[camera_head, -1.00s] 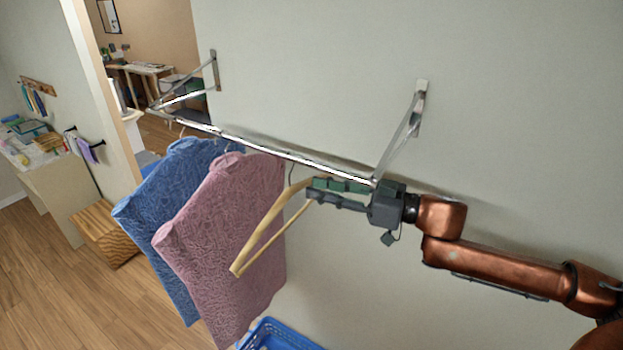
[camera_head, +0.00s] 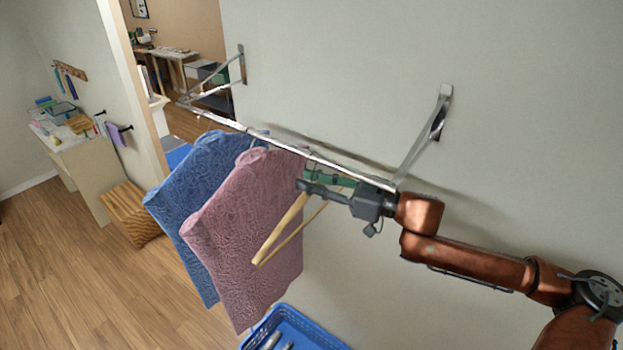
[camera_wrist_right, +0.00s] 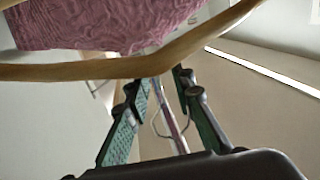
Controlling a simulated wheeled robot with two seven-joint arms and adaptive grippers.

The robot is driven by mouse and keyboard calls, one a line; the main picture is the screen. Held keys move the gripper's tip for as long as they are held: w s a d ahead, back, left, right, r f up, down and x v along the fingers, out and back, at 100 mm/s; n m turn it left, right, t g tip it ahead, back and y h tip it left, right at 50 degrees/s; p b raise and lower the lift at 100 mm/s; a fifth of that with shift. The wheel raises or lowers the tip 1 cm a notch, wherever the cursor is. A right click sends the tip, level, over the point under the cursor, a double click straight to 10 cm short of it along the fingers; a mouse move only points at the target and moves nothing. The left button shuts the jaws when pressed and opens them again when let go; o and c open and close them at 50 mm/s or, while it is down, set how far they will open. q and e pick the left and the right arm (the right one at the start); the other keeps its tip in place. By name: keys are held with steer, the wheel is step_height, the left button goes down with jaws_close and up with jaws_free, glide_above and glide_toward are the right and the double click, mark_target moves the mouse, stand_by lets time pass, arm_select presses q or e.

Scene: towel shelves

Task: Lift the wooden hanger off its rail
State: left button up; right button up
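The wooden hanger (camera_head: 278,232) hangs bare near the right end of the metal rail (camera_head: 325,161), beside the pink towel. My right gripper (camera_head: 312,182) is just below the rail at the hanger's top, with its fingers spread apart and hiding part of the hanger. In the right wrist view, the hanger's wooden bar (camera_wrist_right: 140,65) crosses just beyond the fingertips. The open fingers of the right gripper (camera_wrist_right: 160,95) show on either side of a thin metal hook (camera_wrist_right: 156,122). I cannot tell whether they touch it. My left gripper is out of view.
A pink towel (camera_head: 245,235) and a blue towel (camera_head: 190,190) hang left of the hanger. A wall bracket (camera_head: 425,135) holds the rail's right end. A blue basket (camera_head: 300,325) stands below. A wicker box (camera_head: 128,215) and a desk are at left.

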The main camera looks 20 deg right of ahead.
steer(key=shift+c, duration=0.5)
jaws_close()
steer(key=shift+r, duration=0.15)
